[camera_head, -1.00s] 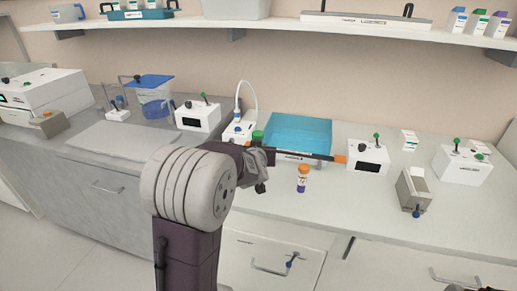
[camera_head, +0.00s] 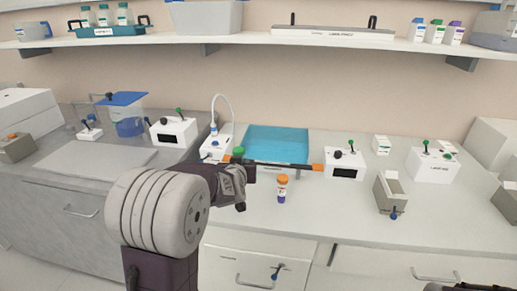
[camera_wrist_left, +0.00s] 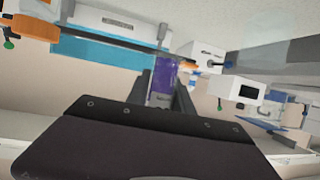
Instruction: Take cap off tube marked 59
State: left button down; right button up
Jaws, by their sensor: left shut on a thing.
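My left gripper (camera_head: 238,188) reaches over the counter from the left. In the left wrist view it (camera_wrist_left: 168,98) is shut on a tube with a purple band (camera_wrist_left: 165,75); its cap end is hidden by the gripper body. In the head view a green cap (camera_head: 238,152) shows just beyond this gripper, and I cannot tell whether it belongs to the held tube. A separate tube with an orange cap (camera_head: 282,188) stands upright on the counter, right of the gripper. No tube number is readable.
A dark bar with orange ends (camera_head: 280,164) lies before a blue tray (camera_head: 275,143).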

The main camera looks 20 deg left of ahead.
pick_arm(q)
jog(key=s+d+f+m+h, duration=0.1)
jog(key=s+d+m+h, duration=0.2)
jog(key=d, duration=0.6)
jog(key=s+d+f+m+g+h, duration=0.1)
jog(key=d+m+h, duration=0.4)
jog(key=d, duration=0.5)
jog(key=s+d+f+m+h, duration=0.2)
jog(key=s+d+m+h, duration=0.1)
jog(key=d, duration=0.6)
jog(key=shift+s+d+f+m+g+h, duration=0.25)
jog(key=shift+s+f+m+g+h, duration=0.15)
jog(key=shift+s+h, duration=0.55)
jog(key=shift+w, duration=0.15)
